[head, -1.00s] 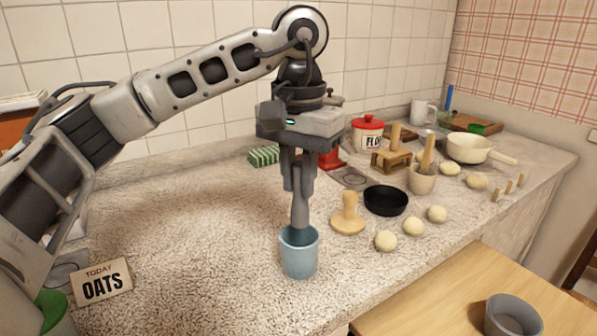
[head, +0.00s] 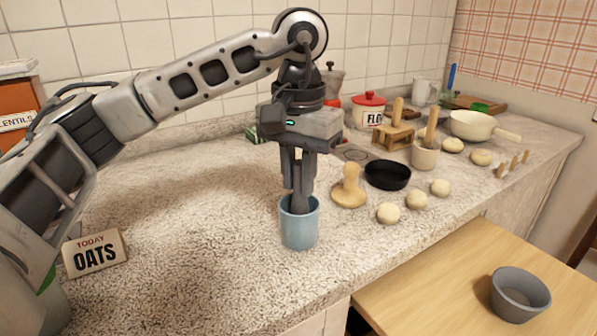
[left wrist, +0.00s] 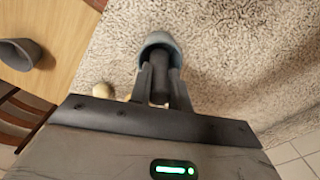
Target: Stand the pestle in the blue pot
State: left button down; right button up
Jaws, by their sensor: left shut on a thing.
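The blue pot (head: 299,232) stands upright on the speckled counter in the head view. The dark grey pestle (head: 301,202) is upright, its lower part inside the pot and hidden by the wall. My left gripper (head: 299,184) points down just above the pot's rim and is shut on the pestle's upper part. In the left wrist view, the pot's rim (left wrist: 158,38) surrounds the pestle's far end (left wrist: 159,72) between the two fingers. I cannot tell whether the pestle touches the pot's bottom. My right gripper is not in view.
A wooden stamp (head: 349,190), a black dish (head: 387,174) and pale dough balls (head: 416,199) lie right of the pot. A beige mortar (head: 424,155) stands farther back. An OATS sign (head: 95,252) is at left.

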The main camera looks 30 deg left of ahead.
pick_arm(q)
jog(key=c, duration=1.2)
grip_release()
jog(key=shift+c, duration=0.2)
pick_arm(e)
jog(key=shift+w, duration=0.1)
pick_arm(q)
jog(key=shift+r, duration=0.35)
notch_tip(320, 180, up, 15)
jog(key=p, duration=0.4)
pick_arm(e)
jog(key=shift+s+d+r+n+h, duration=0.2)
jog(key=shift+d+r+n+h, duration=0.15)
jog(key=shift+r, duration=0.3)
pick_arm(q)
jog(key=shift+r, duration=0.1)
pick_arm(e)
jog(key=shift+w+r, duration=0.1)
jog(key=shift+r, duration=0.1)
